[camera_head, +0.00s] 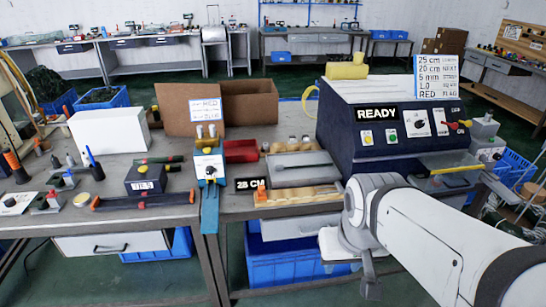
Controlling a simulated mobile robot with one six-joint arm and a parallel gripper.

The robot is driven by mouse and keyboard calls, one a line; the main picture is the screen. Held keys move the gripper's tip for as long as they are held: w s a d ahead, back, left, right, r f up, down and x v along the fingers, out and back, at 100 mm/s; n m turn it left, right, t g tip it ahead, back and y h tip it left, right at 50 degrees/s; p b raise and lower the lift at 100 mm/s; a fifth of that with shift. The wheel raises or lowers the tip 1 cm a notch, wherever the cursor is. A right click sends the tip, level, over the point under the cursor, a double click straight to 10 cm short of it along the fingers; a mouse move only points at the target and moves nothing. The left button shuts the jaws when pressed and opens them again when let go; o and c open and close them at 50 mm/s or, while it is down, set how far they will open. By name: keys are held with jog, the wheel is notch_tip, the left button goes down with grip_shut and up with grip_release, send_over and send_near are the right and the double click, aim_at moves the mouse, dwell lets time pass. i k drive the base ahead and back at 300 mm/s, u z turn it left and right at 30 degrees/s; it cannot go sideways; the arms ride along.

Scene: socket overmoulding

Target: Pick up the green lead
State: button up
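I cannot make out a lead that is clearly green. A thin dark green strip (158,160) lies on the left part of the bench, in front of the white box; I cannot tell whether it is the green lead. My gripper (371,287) hangs low in front of the bench's front edge, right of the picture's middle. It is seen small and mostly edge-on below my white wrist, far right of the strip. Its fingers are not clear, and I see nothing held in it.
The bench (150,225) carries a white box (110,134), a cardboard box (249,108), a blue fixture (209,166), a wooden tray (298,195) and a dark machine reading READY (350,150). Blue crates (285,262) stand underneath. My arm covers the lower right.

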aim_at(278, 167)
jog(key=u, duration=0.05)
jog(key=k, duration=0.45)
jog(key=z, duration=0.3)
jog(key=i, duration=1.95)
jog(key=u, duration=0.8)
